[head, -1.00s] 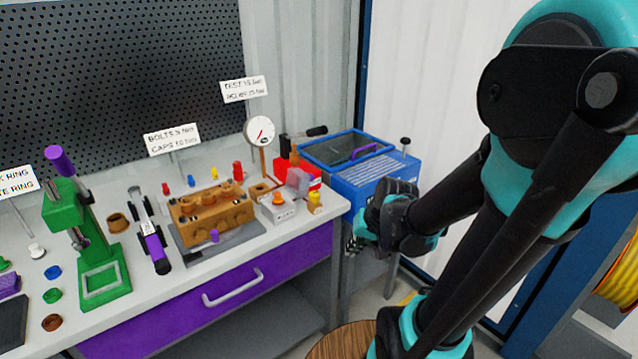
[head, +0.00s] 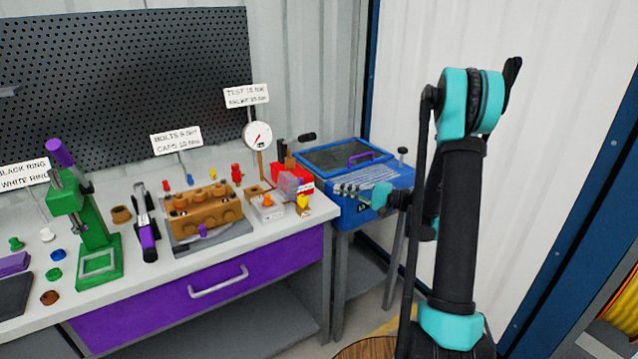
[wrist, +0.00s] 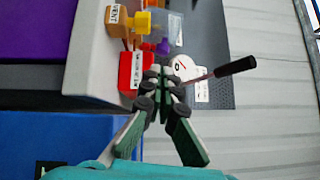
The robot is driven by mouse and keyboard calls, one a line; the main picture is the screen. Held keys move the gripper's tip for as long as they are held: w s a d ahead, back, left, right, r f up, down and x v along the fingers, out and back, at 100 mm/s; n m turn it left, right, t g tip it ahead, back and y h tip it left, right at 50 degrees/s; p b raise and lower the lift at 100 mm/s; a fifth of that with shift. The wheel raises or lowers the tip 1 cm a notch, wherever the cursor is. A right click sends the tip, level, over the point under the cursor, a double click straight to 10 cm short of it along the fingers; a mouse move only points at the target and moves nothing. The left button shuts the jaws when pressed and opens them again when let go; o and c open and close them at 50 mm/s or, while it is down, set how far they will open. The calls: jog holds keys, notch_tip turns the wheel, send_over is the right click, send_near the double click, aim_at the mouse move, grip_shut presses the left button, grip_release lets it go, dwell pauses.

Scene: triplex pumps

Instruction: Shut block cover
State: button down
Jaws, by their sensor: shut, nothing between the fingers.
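The small white block (head: 266,207) with an orange knob on top stands near the right end of the bench. A clear cover (head: 290,184) stands raised at its right side; its exact tilt and hinge are hard to make out. The clear cover also shows in the wrist view (wrist: 168,26), partly seen at the top. My gripper (head: 340,188) is shut and empty, right of the cover and apart from it, in front of the blue box. In the wrist view my gripper (wrist: 163,85) points toward the red pump and the gauge.
A red pump (head: 287,171) with a black-handled lever stands behind the cover. A brown post with a yellow cap (head: 303,202) stands at its front right. A gauge (head: 258,138) rises behind. The blue box (head: 352,215) with a dark lid stands right of the bench (head: 150,280).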

aim_at(292, 186)
jog(key=a+r+y, duration=0.1)
jog(key=a+r, duration=0.2)
jog(key=a, duration=0.7)
jog(key=shift+w+a+y, duration=0.2)
jog(key=shift+w+y, duration=0.1)
jog(key=shift+r, duration=0.1)
dwell(0.3)
